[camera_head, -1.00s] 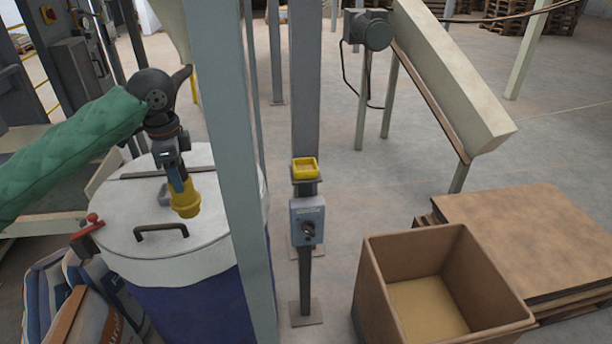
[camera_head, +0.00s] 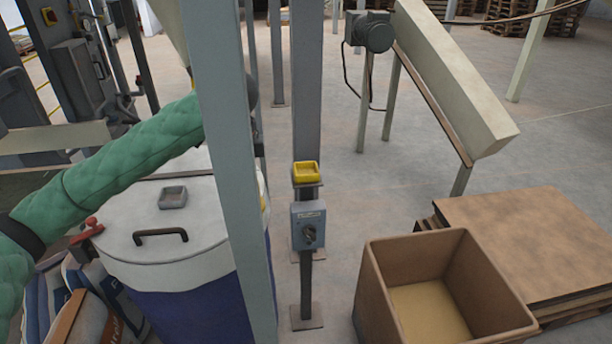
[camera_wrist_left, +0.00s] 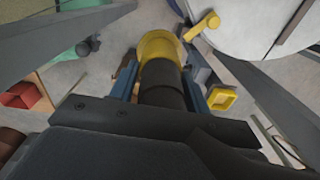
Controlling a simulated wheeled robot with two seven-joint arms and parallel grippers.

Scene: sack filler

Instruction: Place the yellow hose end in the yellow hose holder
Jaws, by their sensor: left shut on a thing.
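The yellow hose end (camera_wrist_left: 160,45) with its dark sleeve is held between the blue fingers of my left gripper (camera_wrist_left: 160,82), seen in the left wrist view. In the head view a grey post hides most of this gripper and hose end; only slivers show at the post's right edge. The yellow hose holder (camera_head: 306,171) is a small square open tray on a stand, to the right of that post. It also shows in the left wrist view (camera_wrist_left: 222,98), to the right of the hose end and apart from it. My right gripper is not in view.
The grey post (camera_head: 232,170) stands between the camera and my left gripper. A grey switch box (camera_head: 308,224) sits below the holder. A lidded drum (camera_head: 120,240) is at left, with a grey tray (camera_head: 173,197) on top. An open carton (camera_head: 375,285) stands at right.

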